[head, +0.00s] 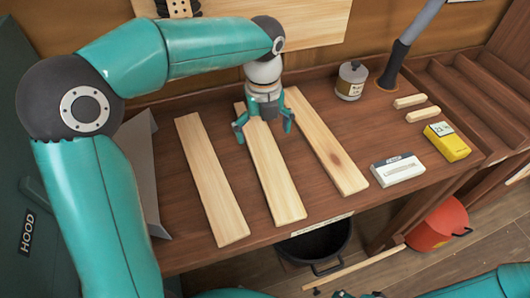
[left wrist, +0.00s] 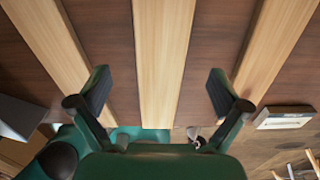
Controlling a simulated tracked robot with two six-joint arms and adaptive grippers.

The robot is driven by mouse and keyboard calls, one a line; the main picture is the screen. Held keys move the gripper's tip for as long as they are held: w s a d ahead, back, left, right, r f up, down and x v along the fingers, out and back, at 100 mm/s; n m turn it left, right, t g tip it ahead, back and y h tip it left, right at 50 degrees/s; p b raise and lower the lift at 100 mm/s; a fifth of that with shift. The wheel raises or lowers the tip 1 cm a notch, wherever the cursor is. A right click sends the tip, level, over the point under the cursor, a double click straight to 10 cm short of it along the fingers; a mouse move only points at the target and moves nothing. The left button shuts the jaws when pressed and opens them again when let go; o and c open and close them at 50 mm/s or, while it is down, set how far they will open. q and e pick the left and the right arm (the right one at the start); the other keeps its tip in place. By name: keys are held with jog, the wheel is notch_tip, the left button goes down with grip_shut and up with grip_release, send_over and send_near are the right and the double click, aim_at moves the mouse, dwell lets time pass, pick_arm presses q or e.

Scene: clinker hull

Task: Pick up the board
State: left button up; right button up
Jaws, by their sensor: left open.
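Three pale wooden boards lie side by side on the brown bench: a left board (head: 210,178), a middle board (head: 275,178) and a right board (head: 325,145). My left gripper (head: 264,130) is open above the middle board, towards its far half. In the left wrist view the middle board (left wrist: 163,60) runs between the two spread fingers (left wrist: 158,95), with a gap on each side. The left board (left wrist: 50,45) and right board (left wrist: 275,45) flank it there. I cannot tell how high the fingertips are. My right gripper does not show.
On the bench (head: 375,130) stand a lidded tin (head: 351,81), a white box (head: 397,170), a yellow device (head: 447,143) and two small wood blocks (head: 415,108). A black bucket (head: 315,245) and a red bucket (head: 438,224) are below the front edge.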

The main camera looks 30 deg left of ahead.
aim_at(264, 150)
pick_arm(q)
jog(key=shift+f, duration=2.75)
jog(key=c, duration=1.4)
jog(key=shift+r, duration=0.1)
